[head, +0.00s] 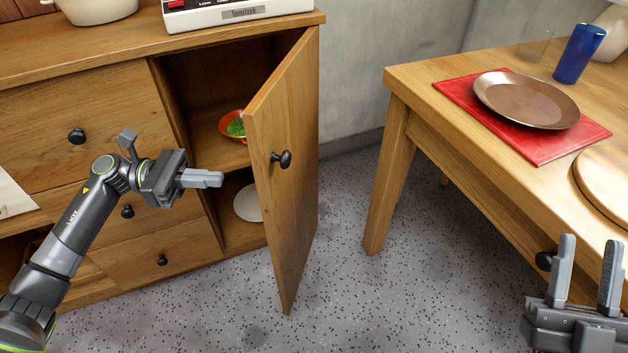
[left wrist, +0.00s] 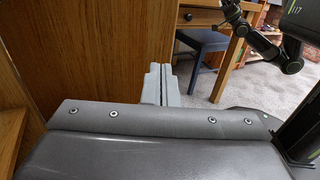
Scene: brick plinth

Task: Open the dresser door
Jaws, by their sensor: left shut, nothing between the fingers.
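The wooden dresser (head: 110,97) stands at the left in the head view. Its door (head: 288,175), with a black round knob (head: 282,159), stands wide open, swung out toward me. Inside are a red bowl with green contents (head: 234,126) on the upper shelf and a white plate (head: 248,203) below. My left gripper (head: 221,179) is shut and empty, in front of the opening, left of the door's free edge and apart from the knob. In the left wrist view its closed fingers (left wrist: 160,86) show beside a wooden panel (left wrist: 110,50). My right gripper (head: 586,275) is open and empty at lower right.
A wooden table (head: 425,85) stands at the right, with a brown plate (head: 525,98) on a red mat (head: 590,137) and a blue cup (head: 579,54). A white appliance (head: 240,12) sits on the dresser top. Speckled floor (head: 345,290) lies clear between the door and table.

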